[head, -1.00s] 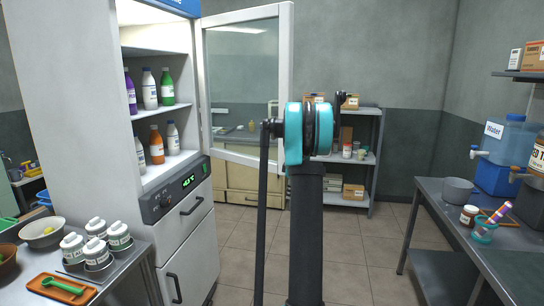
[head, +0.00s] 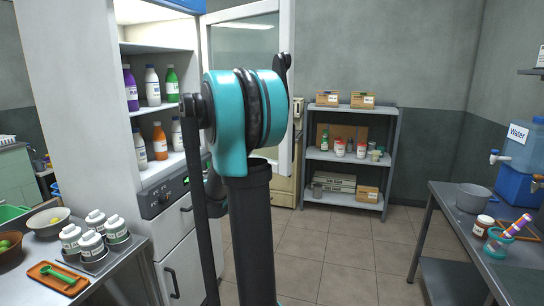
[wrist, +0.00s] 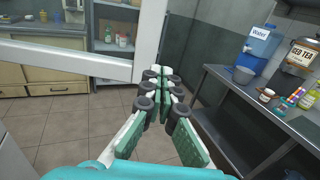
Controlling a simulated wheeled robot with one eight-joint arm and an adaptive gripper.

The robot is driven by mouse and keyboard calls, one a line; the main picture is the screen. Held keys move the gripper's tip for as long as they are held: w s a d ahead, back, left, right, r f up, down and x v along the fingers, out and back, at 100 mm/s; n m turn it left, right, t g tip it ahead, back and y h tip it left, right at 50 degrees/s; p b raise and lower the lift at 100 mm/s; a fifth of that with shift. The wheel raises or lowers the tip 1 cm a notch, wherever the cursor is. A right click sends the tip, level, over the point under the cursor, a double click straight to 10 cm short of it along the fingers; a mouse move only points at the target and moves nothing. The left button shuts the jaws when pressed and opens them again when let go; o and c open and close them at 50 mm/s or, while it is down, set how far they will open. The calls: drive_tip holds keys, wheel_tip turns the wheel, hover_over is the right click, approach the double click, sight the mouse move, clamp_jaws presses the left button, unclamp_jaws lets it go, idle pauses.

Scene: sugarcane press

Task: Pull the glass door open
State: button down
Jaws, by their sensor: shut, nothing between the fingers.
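The glass door (head: 245,44) stands swung wide open from the white cabinet (head: 70,120), its white frame and pane partly hidden behind my arm in the head view. In the wrist view the door's white frame (wrist: 151,40) crosses the upper left, its corner just left of my fingertips. My gripper (wrist: 161,80) is shut and empty, its green fingers pointing away beside the frame. I cannot tell whether the fingers touch the frame. The gripper is hidden in the head view.
Bottles (head: 152,86) stand on the cabinet shelves. A counter with white jars (head: 92,245) is at left. A grey shelf unit (head: 350,155) stands at the back. A table (head: 455,215) with a pot and water container is at right. The tiled floor between is clear.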

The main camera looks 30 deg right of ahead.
approach(287, 153)
drive_tip(key=x, duration=0.6)
drive_tip(key=shift+w+d, duration=0.1)
drive_tip(key=shift+d, duration=0.35)
